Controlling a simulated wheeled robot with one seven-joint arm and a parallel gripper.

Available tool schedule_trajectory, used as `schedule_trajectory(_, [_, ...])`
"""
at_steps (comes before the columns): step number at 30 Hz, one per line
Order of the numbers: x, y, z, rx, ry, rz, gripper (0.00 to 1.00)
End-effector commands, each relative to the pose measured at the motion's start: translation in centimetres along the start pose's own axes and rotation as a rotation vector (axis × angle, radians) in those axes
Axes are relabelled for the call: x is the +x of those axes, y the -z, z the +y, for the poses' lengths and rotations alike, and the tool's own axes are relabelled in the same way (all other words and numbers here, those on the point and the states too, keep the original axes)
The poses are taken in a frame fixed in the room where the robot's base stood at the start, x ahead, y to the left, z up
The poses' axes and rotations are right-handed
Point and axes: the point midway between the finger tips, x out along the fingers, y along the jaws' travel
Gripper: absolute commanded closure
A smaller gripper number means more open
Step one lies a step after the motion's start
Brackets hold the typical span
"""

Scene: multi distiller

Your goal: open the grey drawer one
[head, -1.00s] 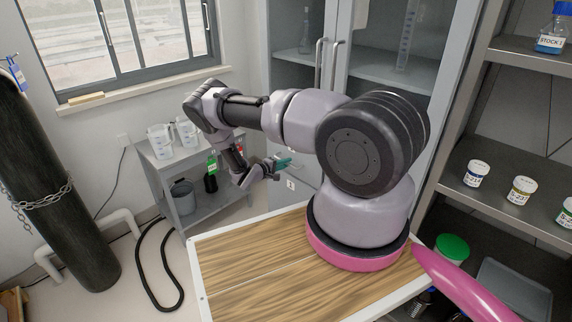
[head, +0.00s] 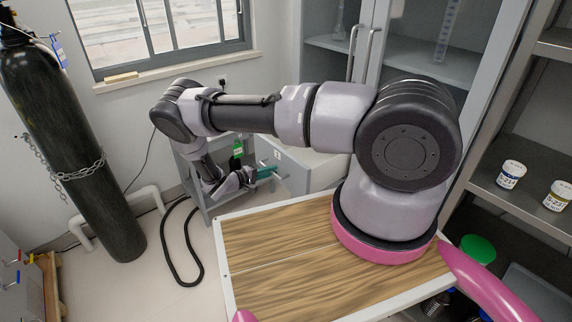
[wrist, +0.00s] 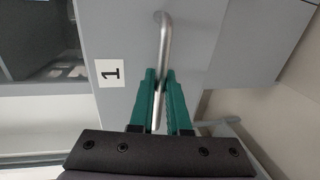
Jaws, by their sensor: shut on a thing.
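The grey drawer one (head: 296,180) is at the centre of the head view, below the tall cabinet. It appears pulled out, with a pale area behind its front. In the wrist view, its flat front (wrist: 128,35) carries a white label with the number 1 (wrist: 111,72). A silver bar handle (wrist: 165,32) stands out from that front. My gripper (head: 268,172) is at the drawer front; in the wrist view its green fingers (wrist: 160,80) are closed around the handle's lower part. My arm hides some of the drawer in the head view.
A tall glass-door cabinet (head: 375,95) stands behind. A grey side shelf (head: 186,150) with a green-labelled bottle (head: 238,150) is left of the drawer. A dark gas cylinder (head: 75,150) and a black hose (head: 190,240) are further left. Bare floor shows between.

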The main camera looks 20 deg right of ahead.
Motion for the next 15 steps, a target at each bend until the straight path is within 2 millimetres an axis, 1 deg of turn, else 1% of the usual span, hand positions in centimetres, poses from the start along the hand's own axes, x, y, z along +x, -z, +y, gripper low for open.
schedule_trajectory(1, [-1.1, 0.0, -0.3, -0.001, 0.001, 0.003, 1.00])
schedule_trajectory(6, [-3.2, 0.0, -0.8, -0.001, 0.001, 0.001, 1.00])
schedule_trajectory(10, [-4.0, 0.0, -0.9, -0.001, 0.000, -0.001, 1.00])
schedule_trajectory(15, [-4.2, 0.0, -0.9, -0.001, 0.000, -0.001, 1.00])
